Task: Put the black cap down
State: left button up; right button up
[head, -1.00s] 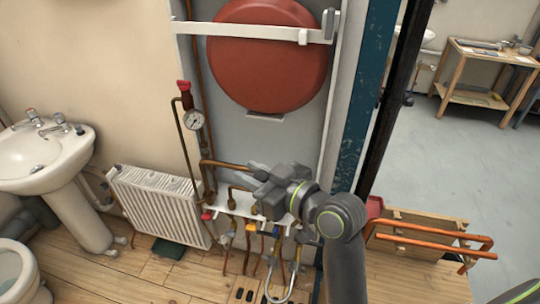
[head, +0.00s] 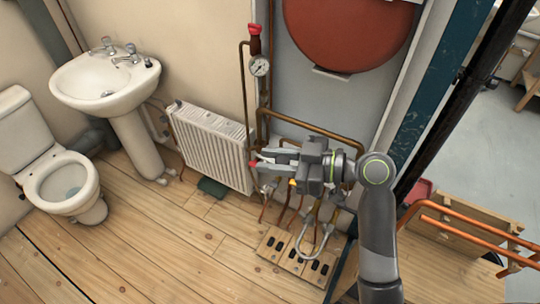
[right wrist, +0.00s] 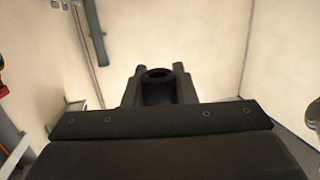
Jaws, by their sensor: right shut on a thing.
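My right gripper (head: 262,158) reaches in from the right in the head view and points left, in front of the pipework beside the radiator. In the right wrist view its two dark fingers (right wrist: 155,84) are shut on a dark, round, hollow-looking piece, the black cap (right wrist: 155,92), whose rim shows at the top between them. In the head view the cap is too small and hidden to make out. My left gripper is not in view.
A wooden board with several black slots (head: 298,262) lies on the floor below the pipes. The radiator (head: 212,148), sink (head: 105,78) and toilet (head: 60,185) stand left. A wooden crate with copper pipes (head: 470,215) is at right. Floor at front left is clear.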

jog(key=shift+s+d+n+g+y, duration=0.2)
jog(key=shift+d+n+g, duration=0.3)
jog(key=shift+n+g, duration=0.35)
jog(key=shift+s+d+n+g+y, duration=0.15)
jog(key=shift+d+n+g, duration=0.35)
jog(key=shift+g, duration=0.55)
